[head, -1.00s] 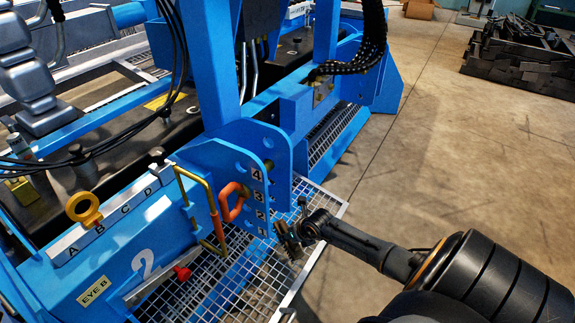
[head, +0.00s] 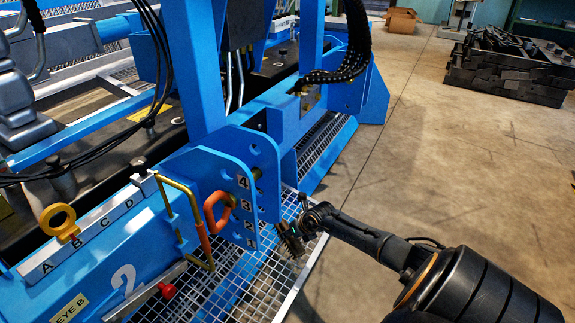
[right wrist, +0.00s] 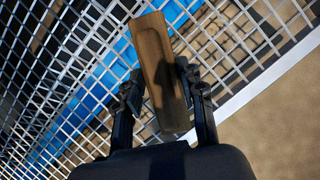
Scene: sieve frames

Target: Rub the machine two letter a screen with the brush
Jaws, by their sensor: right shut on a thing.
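Machine two (head: 95,262) is blue, with a large white 2 on its side. A strip (head: 85,235) lettered A to D runs along its top edge, with the A (head: 47,268) at the near left end. I cannot tell which surface is the letter A screen. My right gripper (head: 302,226) is shut on the brush (head: 289,240), beside the numbered blue plate and over a grating. In the right wrist view the brush (right wrist: 158,55) is a brown wooden block between both fingers (right wrist: 161,90); its bristles are hidden. My left gripper is out of view.
A white-edged metal grating (head: 265,285) lies below the brush. An orange hook (head: 217,212), a yellow bar handle (head: 178,190), a yellow ring (head: 62,222) and a red knob (head: 167,290) stick out from the machine. Open concrete floor (head: 440,160) lies right; dark metal stacks (head: 510,65) stand behind.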

